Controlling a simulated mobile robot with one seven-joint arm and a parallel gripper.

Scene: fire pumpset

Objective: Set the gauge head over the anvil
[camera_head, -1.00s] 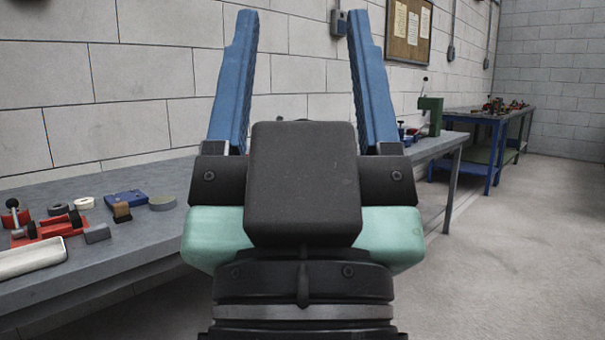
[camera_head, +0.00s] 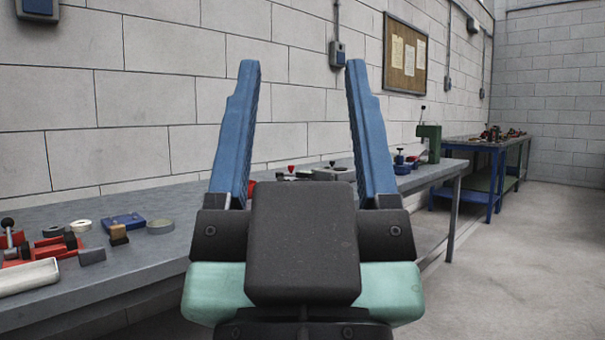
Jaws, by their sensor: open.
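My gripper (camera_head: 302,75) fills the middle of the view. Its two blue fingers point up and stand wide apart, with nothing between them but wall and a strip of bench behind. I cannot make out a gauge head or an anvil for certain. Small red and dark parts (camera_head: 291,170) show on the bench between the fingers, partly hidden by the gripper's dark body. A small blue item with a dark knob (camera_head: 400,164) stands on the bench just right of the right finger.
A grey workbench (camera_head: 170,240) runs along the wall. A green press (camera_head: 430,142) stands farther right. A blue-legged table (camera_head: 493,170) is beyond. The floor at right is clear.

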